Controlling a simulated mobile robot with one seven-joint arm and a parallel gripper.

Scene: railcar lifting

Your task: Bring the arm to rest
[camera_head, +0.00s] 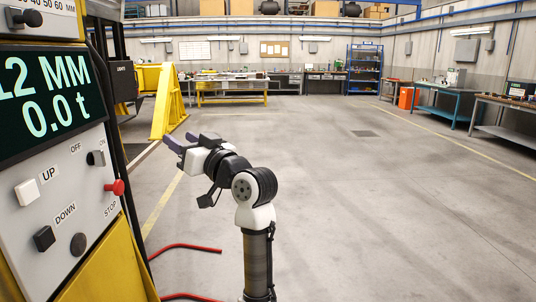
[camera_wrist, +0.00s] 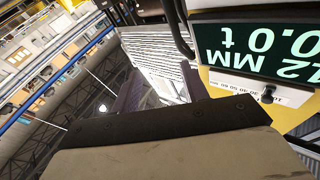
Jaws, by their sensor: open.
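My gripper (camera_head: 178,141) is raised in front of my body, to the right of the control panel (camera_head: 60,160) and apart from it. Its fingers point left and away in the head view. It is open, with nothing between its fingers. In the wrist view my gripper (camera_wrist: 163,90) shows its two dark fingers spread apart, with a grey ribbed surface behind them. The panel's display (camera_head: 48,95) reads "0.0 t" and a figure ending in "12 MM", cut off at the left. The display also shows upside down in the wrist view (camera_wrist: 262,48).
The panel has an UP button (camera_head: 27,192), a DOWN button (camera_head: 44,238), and a red knob (camera_head: 115,187). A yellow frame (camera_head: 168,100) stands behind my gripper. Red hoses (camera_head: 185,247) lie on the floor. Benches (camera_head: 440,100) line the walls.

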